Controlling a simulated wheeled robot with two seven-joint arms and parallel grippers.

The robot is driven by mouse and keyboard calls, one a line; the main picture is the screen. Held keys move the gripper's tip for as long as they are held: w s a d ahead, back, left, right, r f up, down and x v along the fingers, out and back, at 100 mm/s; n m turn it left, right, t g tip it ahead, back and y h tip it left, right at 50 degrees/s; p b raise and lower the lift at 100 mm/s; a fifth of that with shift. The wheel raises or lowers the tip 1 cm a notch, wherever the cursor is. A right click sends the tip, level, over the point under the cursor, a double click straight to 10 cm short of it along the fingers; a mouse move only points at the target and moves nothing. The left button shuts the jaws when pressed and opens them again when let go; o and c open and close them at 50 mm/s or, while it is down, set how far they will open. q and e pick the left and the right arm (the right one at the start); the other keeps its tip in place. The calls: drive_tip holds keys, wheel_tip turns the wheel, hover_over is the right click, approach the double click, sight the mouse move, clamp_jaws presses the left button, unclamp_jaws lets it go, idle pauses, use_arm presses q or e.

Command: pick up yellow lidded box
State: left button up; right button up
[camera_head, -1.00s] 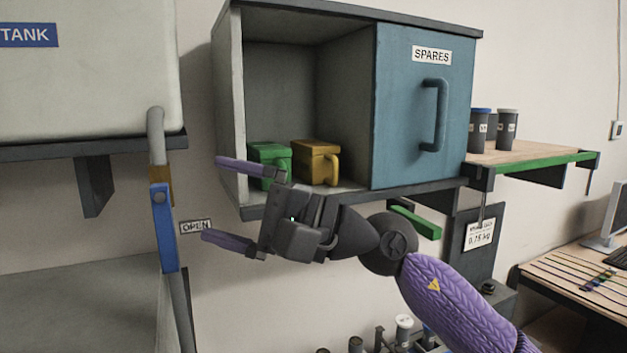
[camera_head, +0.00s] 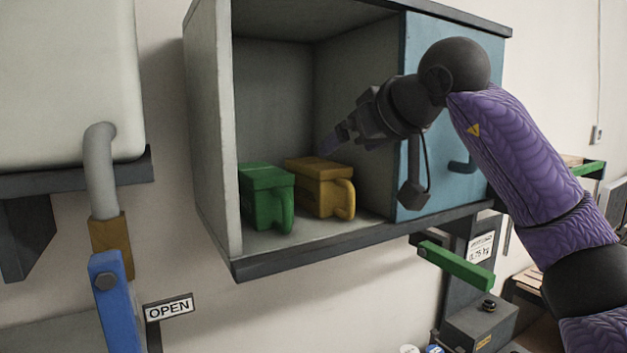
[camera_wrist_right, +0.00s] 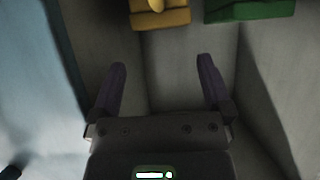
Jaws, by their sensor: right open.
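The yellow lidded box (camera_head: 318,188) stands upright on the floor of the open wall cabinet, its handle on the right front. It also shows at the top of the right wrist view (camera_wrist_right: 162,18). My right gripper (camera_head: 335,140) is in the cabinet opening, above the yellow box in the head view. In the right wrist view my right gripper (camera_wrist_right: 160,78) is open, its purple fingers apart with nothing between them, and the yellow box lies beyond the fingertips. My left gripper is in neither view.
A green lidded box (camera_head: 262,198) stands close left of the yellow one; it also shows in the wrist view (camera_wrist_right: 250,8). The cabinet's side wall (camera_head: 212,130) is at left and its blue door (camera_head: 440,190) at right, partly behind my arm.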

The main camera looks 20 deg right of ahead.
sight(325, 165)
drive_tip(key=p+x, duration=0.2)
drive_tip(key=x, duration=0.4)
drive_tip(key=shift+a, duration=0.2)
drive_tip(key=shift+w+f, duration=0.35)
drive_tip(key=shift+w, duration=0.1)
drive_tip(key=c, duration=1.2)
